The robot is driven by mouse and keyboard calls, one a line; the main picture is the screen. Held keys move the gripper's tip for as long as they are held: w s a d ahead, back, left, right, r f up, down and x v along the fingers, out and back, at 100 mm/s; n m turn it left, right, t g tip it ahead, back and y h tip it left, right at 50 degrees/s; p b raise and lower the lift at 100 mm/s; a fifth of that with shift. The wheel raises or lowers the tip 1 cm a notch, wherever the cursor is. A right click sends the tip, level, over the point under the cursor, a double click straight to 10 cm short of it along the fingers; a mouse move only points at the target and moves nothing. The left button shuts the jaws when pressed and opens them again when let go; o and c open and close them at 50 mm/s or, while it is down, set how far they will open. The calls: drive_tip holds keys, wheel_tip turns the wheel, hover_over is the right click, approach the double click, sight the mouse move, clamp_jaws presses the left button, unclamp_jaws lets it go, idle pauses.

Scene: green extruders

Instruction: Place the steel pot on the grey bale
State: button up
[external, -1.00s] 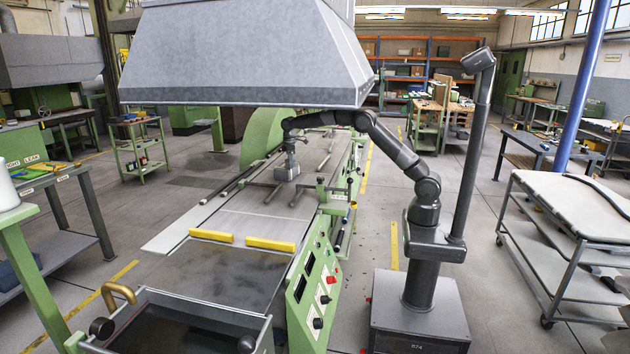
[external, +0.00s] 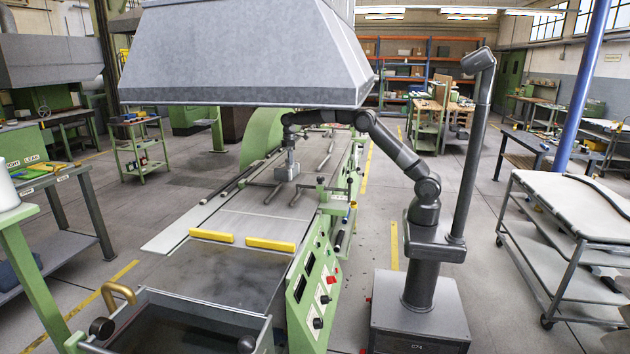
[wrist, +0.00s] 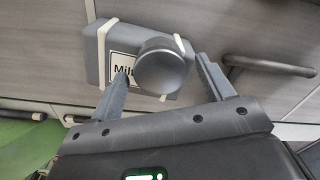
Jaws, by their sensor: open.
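The grey bale (wrist: 183,17) is a block with pale straps and a white label, lying on the machine bed in the wrist view. The steel pot (wrist: 163,66), round and dark grey, overlaps the bale's front and part of its label. My gripper (wrist: 161,74) is open, with one finger on each side of the pot and a gap visible at both. In the external view the bale (external: 287,172) sits on the machine bed below my gripper (external: 291,140). The pot is too small there to separate clearly from the gripper. I cannot tell exactly how the pot rests on the bale.
Dark bars lie on the bed beside the bale, one to the right (wrist: 268,64) in the wrist view. Two yellow blocks (external: 270,245) lie nearer on the bed. A large grey hood (external: 245,55) hangs above. A trolley (external: 570,220) stands at the right.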

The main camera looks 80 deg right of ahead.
wheel_tip(320, 180, up, 10)
idle(0.4)
drive_tip(key=shift+f, duration=0.1)
